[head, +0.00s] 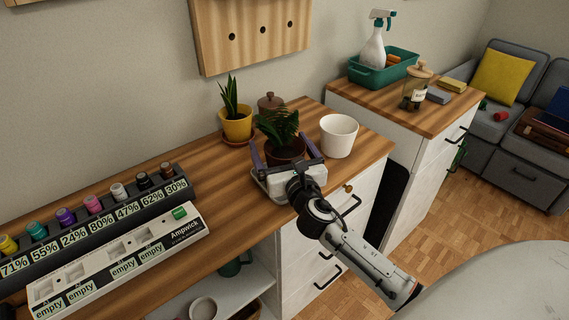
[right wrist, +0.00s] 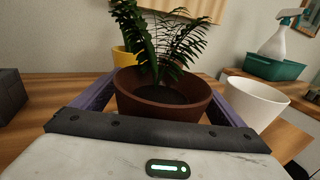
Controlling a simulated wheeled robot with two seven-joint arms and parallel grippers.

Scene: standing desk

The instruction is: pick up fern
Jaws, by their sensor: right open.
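The fern (head: 279,127) has green fronds and grows in a brown pot (head: 285,154) on the wooden desk. In the right wrist view the fern (right wrist: 170,40) and its brown pot (right wrist: 162,96) stand upright straight ahead. My right gripper (head: 282,146) is open, with its purple fingers on either side of the pot; they also show in the right wrist view (right wrist: 162,90). I cannot tell whether the fingers touch the pot. The pot's lower front is hidden by the gripper body. My left gripper is not in view.
A white pot (head: 339,136) stands close on the right, and a yellow pot (head: 237,124) with a spiky plant on the left behind. A brown lidded jar (head: 270,102) is behind. A battery charger (head: 120,262) lies to the left. A wooden board (head: 250,35) hangs above.

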